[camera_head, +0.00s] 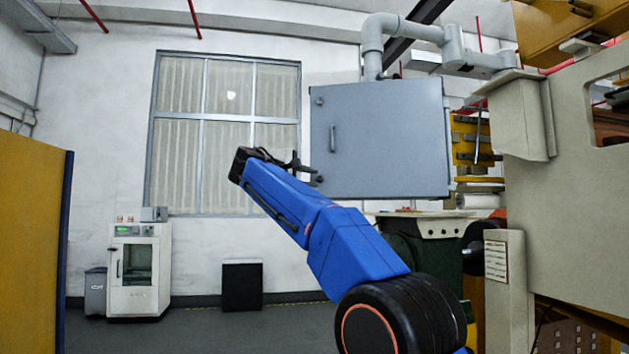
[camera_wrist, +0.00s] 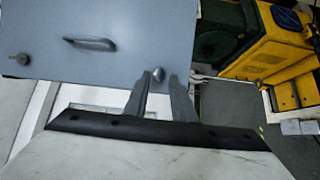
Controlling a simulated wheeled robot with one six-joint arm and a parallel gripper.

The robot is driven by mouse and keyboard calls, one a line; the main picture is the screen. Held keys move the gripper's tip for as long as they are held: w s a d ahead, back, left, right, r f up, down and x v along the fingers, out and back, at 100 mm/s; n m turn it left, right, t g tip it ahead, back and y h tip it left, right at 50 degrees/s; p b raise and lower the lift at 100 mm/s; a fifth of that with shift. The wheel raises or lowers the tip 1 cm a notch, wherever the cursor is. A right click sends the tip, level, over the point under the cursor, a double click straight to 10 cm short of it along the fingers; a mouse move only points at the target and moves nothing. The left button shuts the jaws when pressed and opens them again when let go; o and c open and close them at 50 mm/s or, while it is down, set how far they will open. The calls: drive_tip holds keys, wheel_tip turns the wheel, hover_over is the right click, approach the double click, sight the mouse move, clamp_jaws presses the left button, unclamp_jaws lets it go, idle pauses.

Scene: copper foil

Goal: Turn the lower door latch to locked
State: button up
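The grey cabinet door (camera_head: 385,140) faces me, with a bar handle (camera_head: 332,138) near its left edge. The lower latch (camera_head: 319,178) is a small dark knob at the lower left corner of the door. My gripper (camera_head: 305,167) reaches up from the left beside the lower latch. Contact with the latch cannot be told.
The upper latch (camera_head: 320,101) is at the door's upper left; it also shows in the wrist view (camera_wrist: 20,59). A grey pipe arm (camera_head: 373,45) holds the cabinet from above. Yellow machinery (camera_head: 472,140) stands to the right.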

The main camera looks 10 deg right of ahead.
drive_tip(key=v, duration=1.4)
drive_tip(key=shift+s, duration=0.2)
drive_tip(key=s+d+f+g+y, duration=0.1)
drive_tip(key=s+d+f+y, duration=0.1)
drive_tip(key=s+d+f, duration=0.5)
drive_tip(key=s+d+f+m+g+y, duration=0.1)
drive_tip(key=s+d+f+g+y, duration=0.15)
drive_tip(key=d+f, duration=0.5)
drive_tip(key=s+d+f+g+y, duration=0.15)
drive_tip(key=s+d+f, duration=0.35)
drive_tip(key=f, duration=0.5)
drive_tip(key=s+f+m+g+y, duration=0.1)
drive_tip(key=s+f+m+y, duration=0.2)
drive_tip(key=s+f, duration=1.2)
drive_tip(key=s+f+m+g+y, duration=0.1)
drive_tip(key=s+f+m+y, duration=0.3)
drive_tip(key=s+f, duration=1.1)
wheel_tip(320, 180, down, 6)
drive_tip(key=shift+s+d+r+m, duration=0.1)
drive_tip(key=shift+s+d+m, duration=0.2)
drive_tip(key=shift+d, duration=0.05)
